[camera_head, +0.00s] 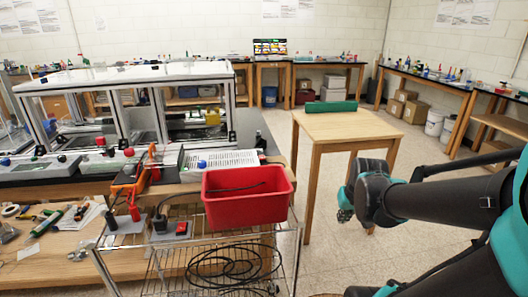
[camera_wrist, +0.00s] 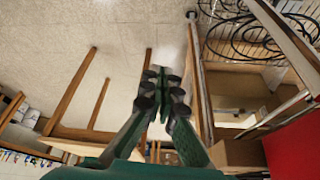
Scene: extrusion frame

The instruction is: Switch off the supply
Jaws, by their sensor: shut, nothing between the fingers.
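A small grey box with a red switch (camera_head: 182,228) sits on the top of the wire cart, left of the red bin. A black plug with a cable (camera_head: 160,222) stands beside it. Whether the switch is on or off is too small to tell. My gripper (camera_wrist: 163,78) is shut and empty in the wrist view, pointing over the floor. In the head view my gripper is mostly hidden by my wrist, right of the red bin and apart from the switch. The switch does not show in the wrist view.
The wire cart (camera_head: 98,246) carries a red bin (camera_head: 247,208), with coiled black cable (camera_head: 225,268) on its lower shelf. A wooden table (camera_head: 345,125) with a green case (camera_head: 331,107) stands behind my gripper. An extrusion frame (camera_head: 150,70) stands at left. Floor between is clear.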

